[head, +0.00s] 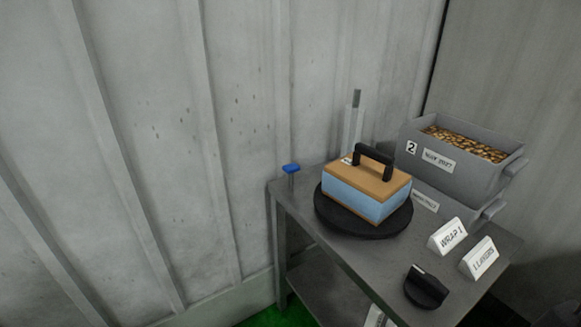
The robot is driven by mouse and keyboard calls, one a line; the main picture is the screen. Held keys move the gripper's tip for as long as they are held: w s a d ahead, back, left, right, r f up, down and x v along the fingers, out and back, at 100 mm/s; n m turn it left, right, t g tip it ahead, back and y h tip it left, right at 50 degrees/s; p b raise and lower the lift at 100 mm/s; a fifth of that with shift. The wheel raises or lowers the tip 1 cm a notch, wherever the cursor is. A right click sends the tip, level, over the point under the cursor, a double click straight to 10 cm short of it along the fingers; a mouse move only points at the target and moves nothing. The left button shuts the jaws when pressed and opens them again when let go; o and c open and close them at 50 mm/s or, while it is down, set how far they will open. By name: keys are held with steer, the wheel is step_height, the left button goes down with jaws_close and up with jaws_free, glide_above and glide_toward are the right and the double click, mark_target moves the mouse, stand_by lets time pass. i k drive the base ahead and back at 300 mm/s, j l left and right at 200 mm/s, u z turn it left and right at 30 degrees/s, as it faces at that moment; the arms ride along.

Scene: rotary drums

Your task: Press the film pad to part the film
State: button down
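A small blue pad (291,168) tops a short grey post at the table's far left corner; it carries no readable label, but it looks like the film pad. Beside it, a tan-topped box (372,182) with a black handle (374,154) sits on a round black turntable (335,218). Light-blue film (350,200) covers the box's sides. Whether a strand of film runs off the box cannot be made out. A grey upright (354,125) with a dark top stands behind the box. My gripper is not in view.
A grey table (300,235) carries all this. Stacked grey bins (470,180), the top one full of small brown pieces, stand at the back right. Signs reading "WRAP 1" (447,236) and "LINERS" (479,258) and a black round-based object (426,288) are nearer. A ribbed wall (150,130) lies behind.

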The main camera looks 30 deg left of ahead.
mark_target(289, 168)
steer(key=i+j, duration=0.1)
steer(key=j, duration=0.3)
steer(key=i+j, duration=0.15)
steer(key=j, duration=0.3)
steer(key=i+j+u, duration=0.1)
steer(key=j, duration=0.3)
steer(key=i+j, duration=0.15)
steer(key=j, duration=0.3)
steer(key=i+j, duration=0.15)
steer(key=j, duration=0.25)
steer(key=i+j+u, duration=0.1)
steer(key=j, duration=0.3)
